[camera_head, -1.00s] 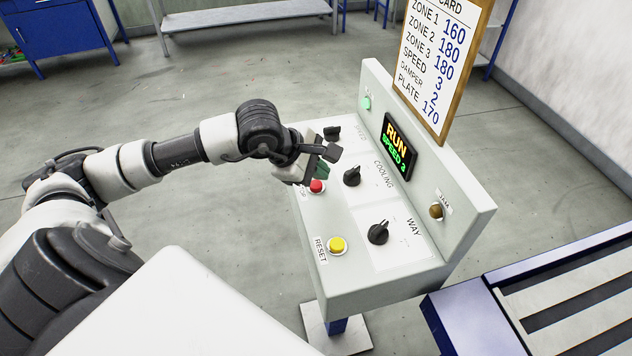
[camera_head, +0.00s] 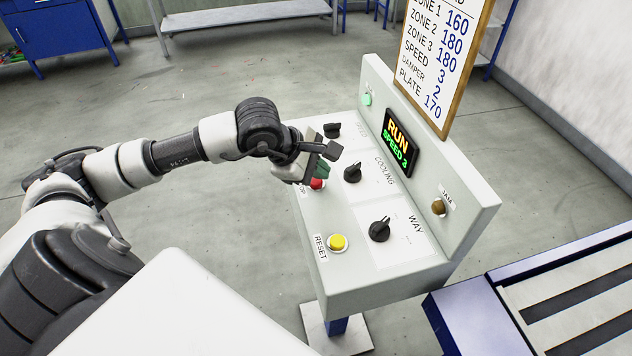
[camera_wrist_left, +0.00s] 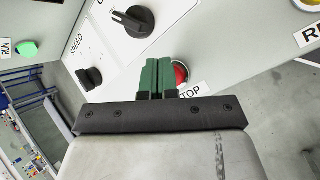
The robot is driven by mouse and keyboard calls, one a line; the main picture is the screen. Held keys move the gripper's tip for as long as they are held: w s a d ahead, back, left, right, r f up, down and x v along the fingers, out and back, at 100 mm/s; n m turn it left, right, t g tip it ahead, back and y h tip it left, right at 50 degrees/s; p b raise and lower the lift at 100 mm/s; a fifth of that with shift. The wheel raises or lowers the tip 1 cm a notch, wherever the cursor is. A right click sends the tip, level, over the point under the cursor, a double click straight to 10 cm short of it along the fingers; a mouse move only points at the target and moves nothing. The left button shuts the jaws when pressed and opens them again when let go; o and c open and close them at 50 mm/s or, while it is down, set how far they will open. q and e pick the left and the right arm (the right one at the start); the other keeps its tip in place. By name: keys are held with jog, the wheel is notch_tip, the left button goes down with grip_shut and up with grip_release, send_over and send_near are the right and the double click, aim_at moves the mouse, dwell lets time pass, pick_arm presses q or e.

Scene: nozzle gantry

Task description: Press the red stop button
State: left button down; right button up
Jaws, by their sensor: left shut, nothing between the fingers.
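The red stop button (camera_head: 317,184) is on the near left part of the grey control panel (camera_head: 386,275), partly hidden by my left gripper in the head view. In the left wrist view the red button (camera_wrist_left: 181,74) shows just right of the green fingertips, beside the STOP label (camera_wrist_left: 190,92). My left gripper (camera_head: 322,170) is shut and empty, its fingers over the panel right by the button. I cannot tell whether the fingertips touch it. In the left wrist view the shut fingers (camera_wrist_left: 157,75) partly cover the button. My right gripper is not in view.
A yellow RESET button (camera_head: 338,243) and black knobs (camera_head: 379,230) sit on the same panel. A display (camera_head: 398,144) reads RUN, SPEED 3. A green RUN light (camera_head: 367,99) is on the upright back. A blue-framed conveyor (camera_head: 480,318) stands at right.

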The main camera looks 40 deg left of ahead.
aim_at(318, 182)
pick_arm(q)
jog(key=shift+f+b, duration=0.5)
jog(key=shift+b, duration=0.1)
dwell(0.9)
jog(key=shift+r, duration=0.1)
dwell(0.3)
jog(key=shift+r, duration=0.8)
jog(key=shift+p, duration=0.3)
jog(key=shift+r+p, duration=1.15)
jog(key=shift+r, duration=1.4)
jog(key=shift+f, duration=0.1)
